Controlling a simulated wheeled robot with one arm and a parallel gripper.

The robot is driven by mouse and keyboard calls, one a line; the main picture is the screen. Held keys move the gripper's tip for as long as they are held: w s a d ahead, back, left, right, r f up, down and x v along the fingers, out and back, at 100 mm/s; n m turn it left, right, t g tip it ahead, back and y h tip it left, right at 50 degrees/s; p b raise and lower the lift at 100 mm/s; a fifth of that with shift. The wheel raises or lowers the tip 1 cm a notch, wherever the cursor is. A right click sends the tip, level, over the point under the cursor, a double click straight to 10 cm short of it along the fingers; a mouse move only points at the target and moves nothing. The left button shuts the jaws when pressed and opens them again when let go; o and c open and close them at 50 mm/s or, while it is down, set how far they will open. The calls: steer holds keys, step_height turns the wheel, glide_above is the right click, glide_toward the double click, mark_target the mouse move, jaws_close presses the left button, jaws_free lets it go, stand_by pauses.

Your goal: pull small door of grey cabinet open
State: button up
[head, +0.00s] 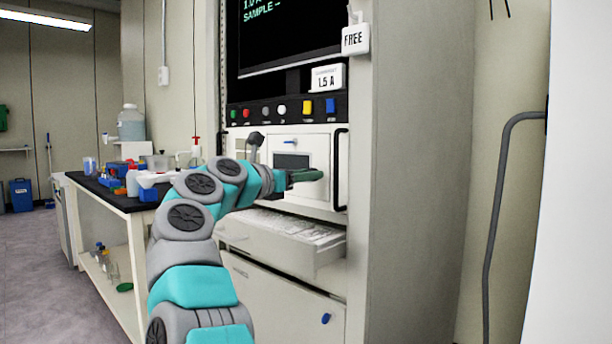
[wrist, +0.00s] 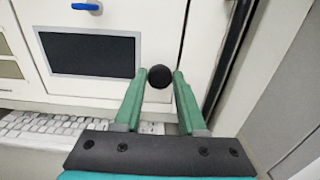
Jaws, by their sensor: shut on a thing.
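The grey cabinet (head: 420,170) stands in front of me in the head view. Its small door (head: 318,152) is a pale panel with a dark window, below a row of coloured buttons. It also shows in the wrist view (wrist: 155,40) and looks about flush with the front. A round black knob (wrist: 160,77) sits at the door's lower right. My gripper (head: 316,176) is at that corner, its green fingers (wrist: 159,88) shut on the knob, one on each side. In the head view the gripper hides the knob.
A drawer with a keyboard (head: 290,228) sticks out below my gripper. A tall black handle (head: 340,168) stands just right of the door. A blue latch (wrist: 86,7) sits above the window. A cluttered bench (head: 120,200) is at left.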

jaws_close()
stand_by(0.9)
